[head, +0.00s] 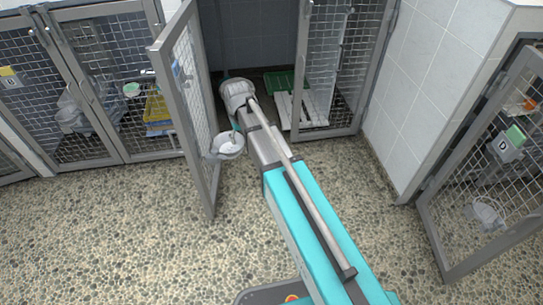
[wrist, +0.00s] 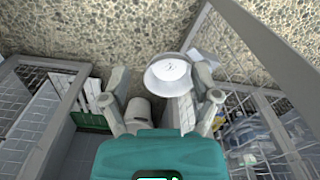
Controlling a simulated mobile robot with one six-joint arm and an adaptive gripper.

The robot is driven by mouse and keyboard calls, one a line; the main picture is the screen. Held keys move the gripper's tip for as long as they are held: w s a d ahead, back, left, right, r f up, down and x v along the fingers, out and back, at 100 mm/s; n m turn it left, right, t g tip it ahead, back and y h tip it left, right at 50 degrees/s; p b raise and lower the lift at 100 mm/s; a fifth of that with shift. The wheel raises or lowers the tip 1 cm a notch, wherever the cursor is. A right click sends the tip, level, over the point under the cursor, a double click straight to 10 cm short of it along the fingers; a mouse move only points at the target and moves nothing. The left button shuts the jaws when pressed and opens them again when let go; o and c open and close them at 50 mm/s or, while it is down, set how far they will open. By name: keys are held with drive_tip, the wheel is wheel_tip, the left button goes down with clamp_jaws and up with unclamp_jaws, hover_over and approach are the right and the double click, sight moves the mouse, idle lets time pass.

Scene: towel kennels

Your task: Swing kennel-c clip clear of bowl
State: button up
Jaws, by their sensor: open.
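A white bowl (head: 228,145) hangs at the open mesh door (head: 190,90) of the middle kennel, on the side facing the opening. In the wrist view the bowl (wrist: 170,73) lies between and just beyond the fingertips of my gripper (wrist: 160,80), which is open. The fingers are on either side of the bowl, and I cannot tell whether either touches it. A pale ribbed piece (wrist: 181,112) shows below the bowl between the fingers; I cannot tell whether it is the clip. In the head view my arm hides much of the gripper.
Inside the open kennel lie a green tray (head: 283,81) and a white slatted piece (head: 300,110). Kennel D (head: 495,165) is at right behind mesh. The pebbled floor (head: 100,230) is clear in front.

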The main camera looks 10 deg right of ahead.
drive_tip(key=s+d+m, duration=0.2)
drive_tip(key=s+d, duration=0.6)
drive_tip(key=s, duration=0.2)
drive_tip(key=shift+s+d+m, duration=0.2)
drive_tip(key=shift+s+m, duration=0.05)
drive_tip(key=shift+m, duration=0.05)
drive_tip(key=s+d, duration=0.3)
drive_tip(key=s, duration=0.3)
drive_tip(key=shift+d, duration=0.15)
idle(1.4)
